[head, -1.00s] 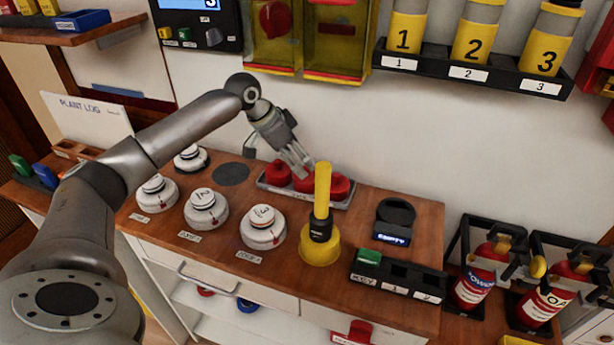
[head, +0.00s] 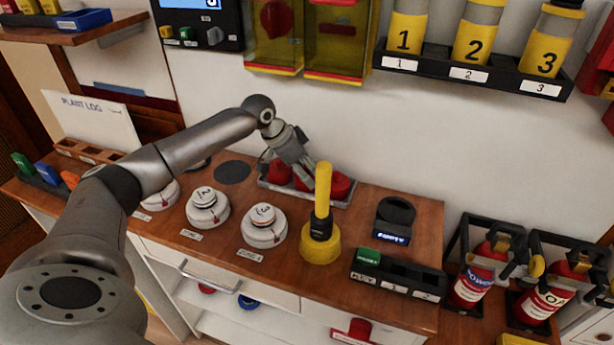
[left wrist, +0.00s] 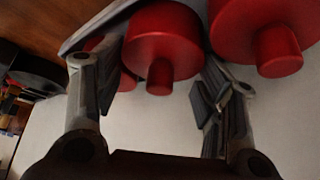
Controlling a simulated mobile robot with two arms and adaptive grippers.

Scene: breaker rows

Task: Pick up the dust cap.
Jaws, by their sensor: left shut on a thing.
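The dust caps are red, round caps with a narrower knob, standing in a grey tray (head: 335,202) against the wall. My left gripper (head: 306,181) reaches down to the middle dust cap, which it largely hides in the head view. In the left wrist view the middle dust cap (left wrist: 162,48) lies between the two fingers of my left gripper (left wrist: 152,92), which is shut on it. Another dust cap (head: 340,186) sits to its right, and one more (head: 277,172) to its left. Whether the held cap still touches the tray cannot be told. My right gripper is not in view.
A yellow-handled plunger-like tool (head: 321,240) stands close in front of the tray. White numbered detectors (head: 264,228) line the counter's front. A black round holder (head: 395,217) and a black slotted rack (head: 397,275) are at right. A dark disc (head: 232,173) lies left of the tray.

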